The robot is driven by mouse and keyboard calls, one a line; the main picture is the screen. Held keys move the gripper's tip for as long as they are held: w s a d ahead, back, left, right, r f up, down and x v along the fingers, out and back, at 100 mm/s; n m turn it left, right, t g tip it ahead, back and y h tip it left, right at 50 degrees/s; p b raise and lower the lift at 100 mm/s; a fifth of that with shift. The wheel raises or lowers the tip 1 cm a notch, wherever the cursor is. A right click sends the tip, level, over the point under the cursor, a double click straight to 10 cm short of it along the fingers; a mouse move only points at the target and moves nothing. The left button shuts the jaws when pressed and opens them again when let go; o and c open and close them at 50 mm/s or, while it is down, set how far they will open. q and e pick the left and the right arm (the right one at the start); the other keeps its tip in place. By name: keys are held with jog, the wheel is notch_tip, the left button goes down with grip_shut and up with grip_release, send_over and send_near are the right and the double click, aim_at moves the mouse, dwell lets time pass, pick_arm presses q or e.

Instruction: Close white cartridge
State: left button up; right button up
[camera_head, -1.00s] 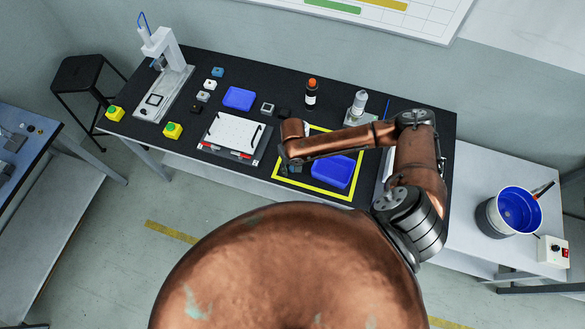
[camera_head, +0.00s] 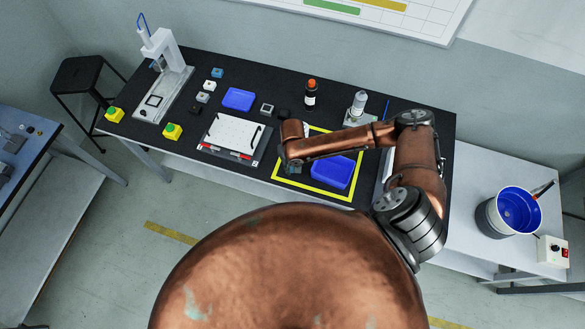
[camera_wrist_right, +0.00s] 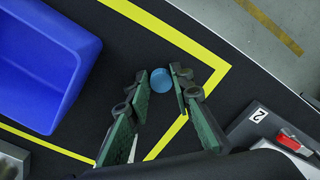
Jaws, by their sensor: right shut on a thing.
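Two small whitish blocks (camera_head: 209,85) stand in the row of small parts on the black table; I cannot tell which is the white cartridge, or whether it is open. My right gripper (camera_wrist_right: 160,77) is over the front left of the yellow-outlined area. Its fingers are shut on a small round blue piece (camera_wrist_right: 161,80), seen between the fingertips in the right wrist view. In the head view the right gripper (camera_head: 289,169) is small and partly hidden by its arm. My left gripper is not in view.
A blue tray (camera_head: 331,171) lies inside the yellow outline (camera_head: 320,195), beside the right gripper. A white plate fixture (camera_head: 232,132) stands left of it. A second blue tray (camera_head: 239,98), a bottle (camera_head: 310,94) and a press stand (camera_head: 163,85) are farther back.

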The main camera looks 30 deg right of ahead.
jog(key=shift+r, duration=0.65)
jog(key=s+d+r+p, duration=0.2)
jog(key=s+r+p, duration=0.1)
jog(key=s+r, duration=0.8)
jog(key=s, duration=0.2)
jog(key=shift+s+d+r, duration=0.25)
jog(key=shift+s+r, duration=0.1)
jog(key=shift+s, duration=0.05)
jog(key=w+a+r+b, duration=0.2)
jog(key=w+a+r, duration=0.6)
jog(key=w+r, duration=0.4)
jog(key=shift+w+a+r+n, duration=0.2)
jog(key=shift+a+r+n, duration=0.2)
jog(key=shift+r, duration=0.55)
